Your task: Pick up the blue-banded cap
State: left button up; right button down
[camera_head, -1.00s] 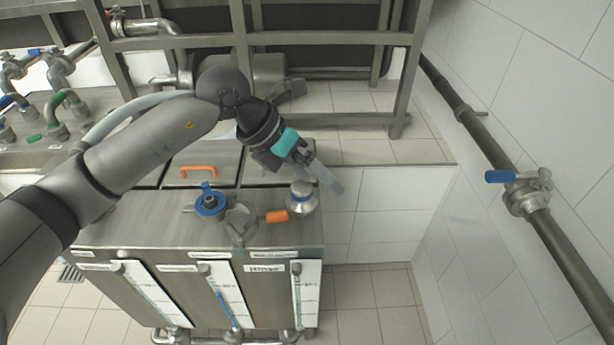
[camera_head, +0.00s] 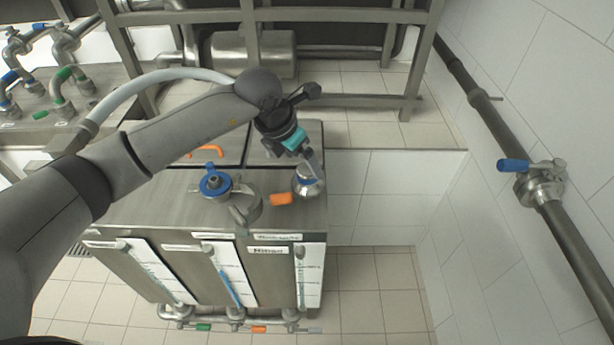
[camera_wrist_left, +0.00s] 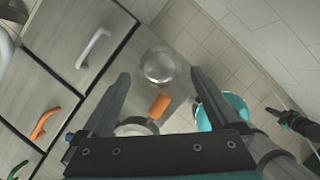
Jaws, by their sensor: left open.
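The blue-banded cap (camera_head: 308,182) is a round silver cap with a blue band near its top. It stands at the right end of the steel tank top (camera_head: 160,205). In the wrist view its round metal form (camera_wrist_left: 158,65) lies between the fingertips, and the band is not clear there. My left gripper (camera_head: 312,163) is open, close above the cap and partly covering it. Its two fingers (camera_wrist_left: 160,77) are wide apart in the wrist view with nothing gripped. Contact with the cap cannot be told. My right gripper does not show.
An orange handle (camera_head: 281,199) sits just left of the cap, and a blue-ringed fitting (camera_head: 214,183) further left. A steel frame (camera_head: 330,100) stands behind. A wall pipe with a blue-handled valve (camera_head: 530,175) is at the right. Free space lies right of the tank.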

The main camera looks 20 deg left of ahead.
aim_at(307, 169)
pick_arm(q)
jog(key=x, duration=0.5)
grip_shut()
dwell(0.8)
